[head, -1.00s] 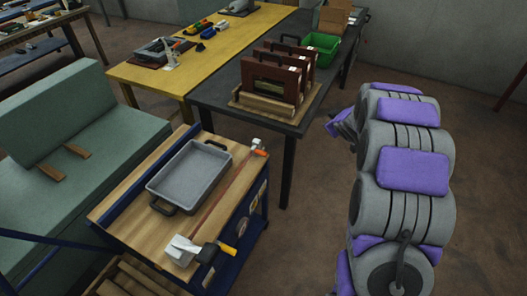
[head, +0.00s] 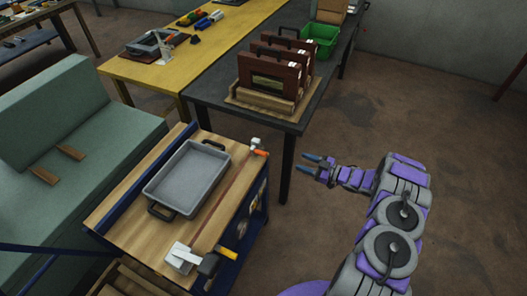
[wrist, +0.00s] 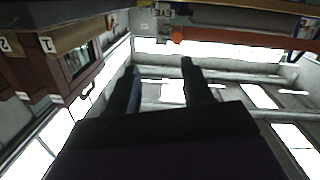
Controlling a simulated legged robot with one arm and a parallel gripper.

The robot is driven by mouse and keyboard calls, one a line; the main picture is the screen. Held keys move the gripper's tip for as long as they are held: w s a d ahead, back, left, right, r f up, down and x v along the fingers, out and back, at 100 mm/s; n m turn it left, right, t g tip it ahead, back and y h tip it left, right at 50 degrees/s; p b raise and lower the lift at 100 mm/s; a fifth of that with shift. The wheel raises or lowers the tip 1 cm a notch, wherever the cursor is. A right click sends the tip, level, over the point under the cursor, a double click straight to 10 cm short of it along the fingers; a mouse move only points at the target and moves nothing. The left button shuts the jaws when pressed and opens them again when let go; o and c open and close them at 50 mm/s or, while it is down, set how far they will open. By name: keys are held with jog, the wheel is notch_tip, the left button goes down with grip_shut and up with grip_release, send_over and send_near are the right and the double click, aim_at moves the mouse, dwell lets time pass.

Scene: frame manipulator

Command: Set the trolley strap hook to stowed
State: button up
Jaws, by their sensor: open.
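The trolley (head: 120,205) has a wooden top and a dark blue frame. A reddish strap (head: 222,205) runs along its right side. At the strap's far end is a small white fitting with an orange tip (head: 260,152). At its near end is a white block (head: 181,258) beside a black piece with a yellow handle (head: 228,253). I cannot tell which part is the hook, or its setting. My gripper (head: 308,163) is open and empty, right of the trolley and apart from it. Its two fingers also show in the wrist view (wrist: 160,70).
A grey tray (head: 165,203) with black handles sits on the trolley. Behind it, a dark table (head: 222,98) carries brown frames (head: 268,78) and a green bin (head: 320,42). A green bench (head: 70,185) stands left. The floor right of the trolley is clear.

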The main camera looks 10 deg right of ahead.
jog(key=s+y, duration=0.1)
jog(key=s, duration=0.1)
jog(key=b, duration=0.3)
send_near(264, 155)
jog(key=x, duration=0.7)
jog(key=f+x, duration=0.1)
jog(key=x, duration=0.2)
jog(key=shift+w+d+f, duration=0.1)
jog(key=shift+w+d, duration=0.05)
jog(key=shift+w, duration=0.35)
grip_shut()
